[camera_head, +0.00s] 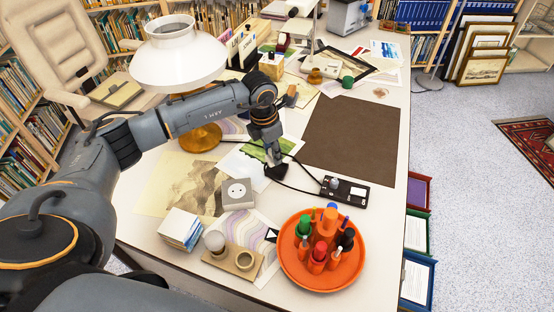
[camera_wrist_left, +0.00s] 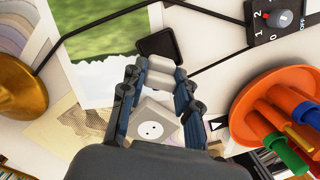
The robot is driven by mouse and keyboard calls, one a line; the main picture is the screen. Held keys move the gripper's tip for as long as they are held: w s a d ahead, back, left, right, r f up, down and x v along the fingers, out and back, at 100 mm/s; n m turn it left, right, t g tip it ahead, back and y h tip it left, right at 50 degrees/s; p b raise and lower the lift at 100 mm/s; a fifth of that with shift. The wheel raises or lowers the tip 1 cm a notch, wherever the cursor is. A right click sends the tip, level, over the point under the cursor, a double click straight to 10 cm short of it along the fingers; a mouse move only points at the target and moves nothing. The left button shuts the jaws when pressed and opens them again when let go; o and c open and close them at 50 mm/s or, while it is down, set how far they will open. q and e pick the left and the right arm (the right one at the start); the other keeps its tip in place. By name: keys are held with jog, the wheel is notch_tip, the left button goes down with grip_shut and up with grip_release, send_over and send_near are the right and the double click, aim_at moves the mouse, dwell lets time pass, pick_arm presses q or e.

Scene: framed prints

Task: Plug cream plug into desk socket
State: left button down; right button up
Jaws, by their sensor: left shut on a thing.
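My left gripper (camera_head: 270,153) is over the middle of the desk, pointing down. In the left wrist view its fingers (camera_wrist_left: 160,76) are closed on a small pale block, which I take to be the cream plug (camera_wrist_left: 161,82). A black wedge-shaped piece (camera_wrist_left: 158,45) sits just beyond the fingertips; it also shows below the gripper in the head view (camera_head: 276,171). I cannot tell whether it is joined to the plug. The desk socket (camera_head: 238,192), a grey box with a round white two-hole face, is below and left of the gripper; it shows between the fingers in the wrist view (camera_wrist_left: 152,128). My right gripper is out of view.
A black control box (camera_head: 345,192) with a cable lies to the right. An orange tray (camera_head: 322,270) of pens and bottles is at the front. A white lamp (camera_head: 178,58) with a brass base stands behind my left arm. A dark mat (camera_head: 352,135) lies bare.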

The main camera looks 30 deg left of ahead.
pick_arm(q)
jog(key=s+a+r+b, duration=0.2)
jog(key=s+a+r, duration=0.4)
jog(key=s, duration=0.5)
jog(key=shift+a+r, duration=0.3)
jog(key=shift+r, duration=0.9)
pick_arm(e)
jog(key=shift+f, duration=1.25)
pick_arm(q)
jog(key=shift+w, duration=0.1)
